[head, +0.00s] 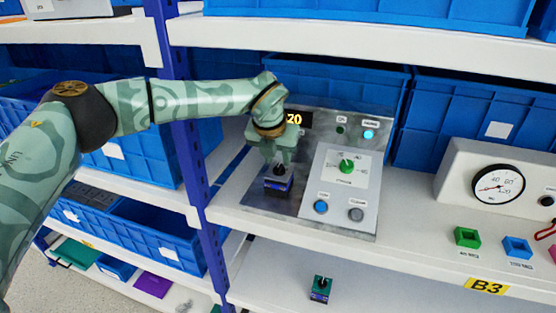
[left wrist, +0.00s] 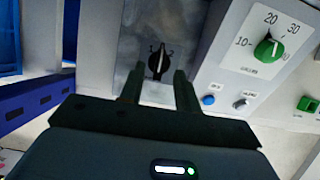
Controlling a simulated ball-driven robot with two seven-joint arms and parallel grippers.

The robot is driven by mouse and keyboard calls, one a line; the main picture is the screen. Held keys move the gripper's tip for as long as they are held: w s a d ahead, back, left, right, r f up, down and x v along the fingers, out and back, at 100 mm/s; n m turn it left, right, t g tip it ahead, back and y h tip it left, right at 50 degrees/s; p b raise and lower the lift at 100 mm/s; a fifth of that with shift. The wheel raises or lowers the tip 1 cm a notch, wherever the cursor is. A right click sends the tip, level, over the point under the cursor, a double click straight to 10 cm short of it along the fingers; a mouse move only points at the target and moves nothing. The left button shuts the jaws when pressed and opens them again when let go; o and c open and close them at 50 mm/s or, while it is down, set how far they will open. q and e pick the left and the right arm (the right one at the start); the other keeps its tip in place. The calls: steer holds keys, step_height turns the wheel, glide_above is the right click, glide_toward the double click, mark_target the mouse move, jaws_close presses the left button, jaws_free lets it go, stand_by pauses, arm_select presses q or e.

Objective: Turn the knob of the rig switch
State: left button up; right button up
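The rig panel (head: 255,205) is a grey metal console on the shelf. In the left wrist view, a black rotary knob (left wrist: 158,60) sits on its bare metal face, pointer roughly upright, with small marks beside it. My left gripper (left wrist: 158,84) is open, its two dark fingers apart, with the knob lying ahead in line with the gap; I cannot tell whether they touch it. In the head view my left gripper (head: 279,181) is over the panel's left part and hides the black knob. A green dial knob (head: 346,166) sits on a white plate to the right. My right gripper is not in view.
A gauge box (head: 494,186) and small green and blue blocks stand to the right. A blue shelf post (head: 198,170) is left.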

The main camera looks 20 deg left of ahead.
arm_select(q)
steer(key=shift+x, duration=1.1)
steer(key=shift+c, duration=0.6)
jaws_close()
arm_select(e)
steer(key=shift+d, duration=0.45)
